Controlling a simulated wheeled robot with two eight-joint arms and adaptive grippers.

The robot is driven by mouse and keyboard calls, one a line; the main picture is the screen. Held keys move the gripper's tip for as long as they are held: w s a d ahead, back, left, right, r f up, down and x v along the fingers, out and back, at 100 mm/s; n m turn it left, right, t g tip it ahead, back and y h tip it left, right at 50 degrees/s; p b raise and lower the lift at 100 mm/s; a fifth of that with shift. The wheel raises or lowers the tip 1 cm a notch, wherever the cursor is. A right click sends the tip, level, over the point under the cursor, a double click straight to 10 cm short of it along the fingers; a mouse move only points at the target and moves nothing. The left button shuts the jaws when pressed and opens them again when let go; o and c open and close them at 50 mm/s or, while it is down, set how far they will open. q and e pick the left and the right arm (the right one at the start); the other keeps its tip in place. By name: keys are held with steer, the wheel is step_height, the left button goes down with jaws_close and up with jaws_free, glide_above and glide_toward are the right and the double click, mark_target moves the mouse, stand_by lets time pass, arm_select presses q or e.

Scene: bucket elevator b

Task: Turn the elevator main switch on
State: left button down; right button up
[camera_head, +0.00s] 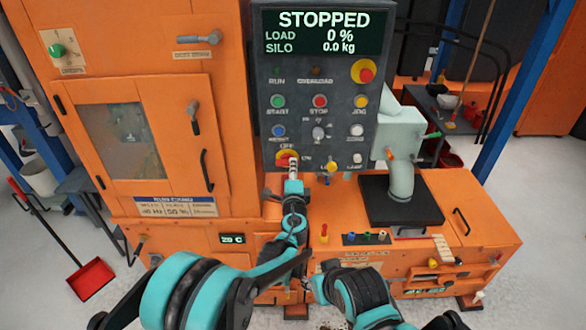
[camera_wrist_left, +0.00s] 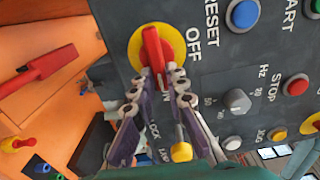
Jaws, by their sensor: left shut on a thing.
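The main switch is a red handle on a yellow disc (camera_head: 287,157) at the lower left of the dark control panel. In the left wrist view the red handle (camera_wrist_left: 152,45) stands out from its disc, with the word OFF beside it. My left gripper (camera_head: 292,168) is at the switch, and its fingers (camera_wrist_left: 165,77) are closed around the free end of the handle. They partly hide the lettering near it. The panel display (camera_head: 324,32) reads STOPPED, load 0 %. My right arm (camera_head: 352,287) is low in the head view; I cannot make out its fingers.
Several push buttons and a grey selector knob (camera_head: 318,133) sit close above and right of the switch. A red and yellow emergency button (camera_head: 362,71) is at the upper right. The orange cabinet (camera_head: 165,95) stands left; a grey pipe (camera_head: 402,175) rises at right.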

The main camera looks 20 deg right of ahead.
arm_select(q)
steer(key=c, duration=1.5)
jaws_free()
steer(key=shift+c, duration=0.2)
steer(key=v, duration=0.7)
steer(key=shift+s, duration=0.3)
steer(key=shift+a, duration=0.1)
